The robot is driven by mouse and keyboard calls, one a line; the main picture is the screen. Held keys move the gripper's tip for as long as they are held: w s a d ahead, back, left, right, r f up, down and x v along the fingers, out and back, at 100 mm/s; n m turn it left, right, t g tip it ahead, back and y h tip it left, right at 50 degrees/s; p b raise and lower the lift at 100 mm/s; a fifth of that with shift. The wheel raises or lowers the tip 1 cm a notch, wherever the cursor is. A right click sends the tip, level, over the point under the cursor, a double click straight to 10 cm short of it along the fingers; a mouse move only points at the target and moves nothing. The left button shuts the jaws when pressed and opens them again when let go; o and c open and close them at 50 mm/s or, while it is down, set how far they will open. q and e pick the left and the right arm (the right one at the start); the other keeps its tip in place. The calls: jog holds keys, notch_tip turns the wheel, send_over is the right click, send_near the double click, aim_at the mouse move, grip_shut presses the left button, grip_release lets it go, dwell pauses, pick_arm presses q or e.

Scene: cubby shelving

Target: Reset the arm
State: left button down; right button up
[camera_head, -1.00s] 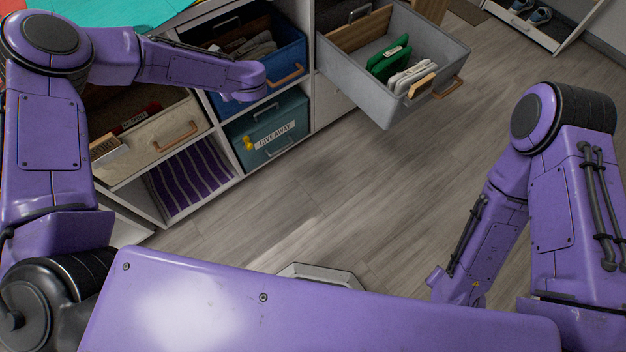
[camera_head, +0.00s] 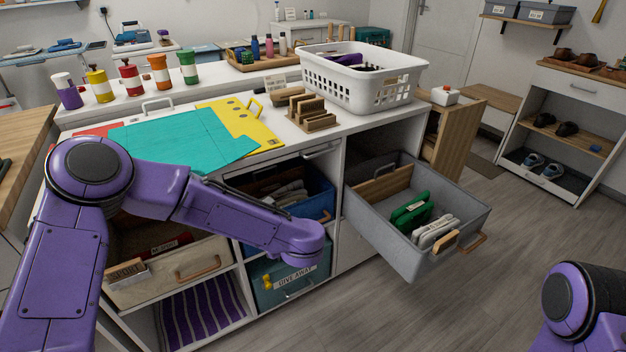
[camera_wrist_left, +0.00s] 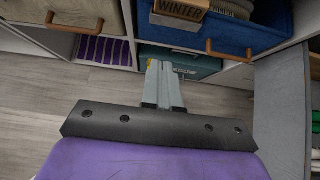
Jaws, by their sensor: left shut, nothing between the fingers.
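My left arm (camera_head: 200,205) reaches from the left edge in front of the cubby shelving in the head view. Its gripper is hidden there below the wrist. In the left wrist view my left gripper (camera_wrist_left: 163,68) is shut and empty, its fingers together. It points toward the teal bin (camera_wrist_left: 196,66), below the blue bin (camera_wrist_left: 215,36); whether it touches is not clear. Of my right arm only a joint (camera_head: 580,305) shows at the lower right of the head view. My right gripper is out of view.
A grey drawer (camera_head: 440,255) holding green and white folded cloths sticks out of the shelving. Beige (camera_head: 170,275), blue (camera_head: 318,190) and teal (camera_head: 290,278) bins sit in cubbies. A white basket (camera_head: 365,90) stands on top. The floor (camera_head: 420,310) at right is clear.

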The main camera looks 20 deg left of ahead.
pick_arm(q)
jog(key=s+f+m+h+p, duration=0.1)
jog(key=s+f+m, duration=0.25)
jog(key=m, duration=0.55)
jog(key=s+d+f+m+t+h+p, duration=0.1)
jog(key=s+f+m+p, duration=0.2)
jog(key=m, duration=0.7)
jog(key=s+f+m+h, duration=0.2)
jog(key=s+f+m, duration=0.25)
jog(key=m, duration=0.45)
jog(key=s+a+f+m+g+p, duration=0.1)
jog(key=s+a+m, duration=0.3)
jog(key=s, duration=0.7)
jog(key=s+a+m+g+p, duration=0.3)
jog(key=s+m, duration=0.3)
jog(key=s, duration=0.4)
jog(key=shift+s+a+f+m+y+p, duration=0.3)
jog(key=shift+s+a+f+p, duration=0.1)
jog(key=shift+a+p, duration=0.1)
jog(key=shift+w, duration=0.1)
